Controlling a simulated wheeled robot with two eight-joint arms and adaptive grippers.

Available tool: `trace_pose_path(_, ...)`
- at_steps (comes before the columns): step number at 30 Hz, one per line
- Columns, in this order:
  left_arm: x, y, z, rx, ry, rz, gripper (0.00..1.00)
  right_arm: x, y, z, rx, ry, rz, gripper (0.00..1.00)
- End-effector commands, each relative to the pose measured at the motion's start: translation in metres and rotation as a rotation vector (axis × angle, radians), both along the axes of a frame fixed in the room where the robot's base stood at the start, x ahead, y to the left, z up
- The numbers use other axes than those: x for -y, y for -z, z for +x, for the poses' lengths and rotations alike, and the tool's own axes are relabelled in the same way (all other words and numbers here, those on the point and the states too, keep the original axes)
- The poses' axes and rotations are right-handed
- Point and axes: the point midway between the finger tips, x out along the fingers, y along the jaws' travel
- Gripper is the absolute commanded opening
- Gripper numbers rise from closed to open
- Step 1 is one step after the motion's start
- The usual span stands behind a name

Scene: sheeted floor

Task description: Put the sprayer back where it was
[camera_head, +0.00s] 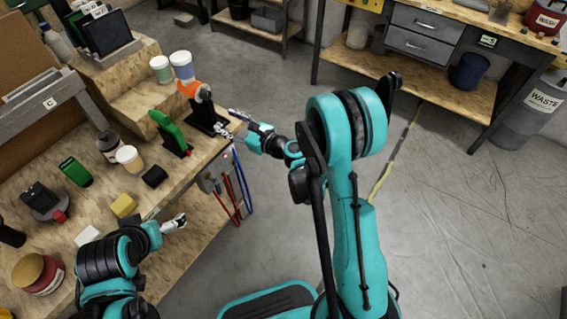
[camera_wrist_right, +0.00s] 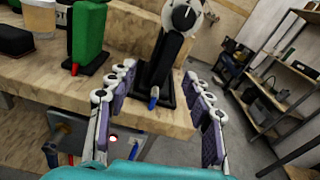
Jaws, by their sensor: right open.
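I cannot tell for sure which is the sprayer. My right gripper (camera_head: 232,121) is open and empty, its fingers (camera_wrist_right: 158,75) pointing at the black tool. My left gripper (camera_head: 178,222) is low over the bench's front edge.
The wooden bench (camera_head: 140,100) holds white-lidded jars (camera_head: 181,66), a yellow block (camera_head: 123,205) and a dark block (camera_head: 154,177). Open floor (camera_head: 460,220) lies to the right.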

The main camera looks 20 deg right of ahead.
Motion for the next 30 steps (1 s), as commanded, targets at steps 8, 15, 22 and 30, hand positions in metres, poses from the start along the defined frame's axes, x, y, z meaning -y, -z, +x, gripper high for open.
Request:
trace_pose_path(8,0.0,0.0,0.0,0.0,0.0,0.0,1.0,-0.007,-0.04,-0.058,0.213,-0.178,-0.744,0.51)
trace_pose_path(15,0.0,0.0,0.0,0.0,0.0,0.0,1.0,0.018,-0.049,-0.14,0.409,-0.462,-1.419,0.51)
trace_pose_path(22,0.0,0.0,0.0,0.0,0.0,0.0,1.0,0.067,-0.042,-0.229,0.573,-0.846,-1.979,0.51)
trace_pose_path(30,0.0,0.0,0.0,0.0,0.0,0.0,1.0,0.11,-0.034,-0.286,0.663,-1.191,-2.303,0.51)
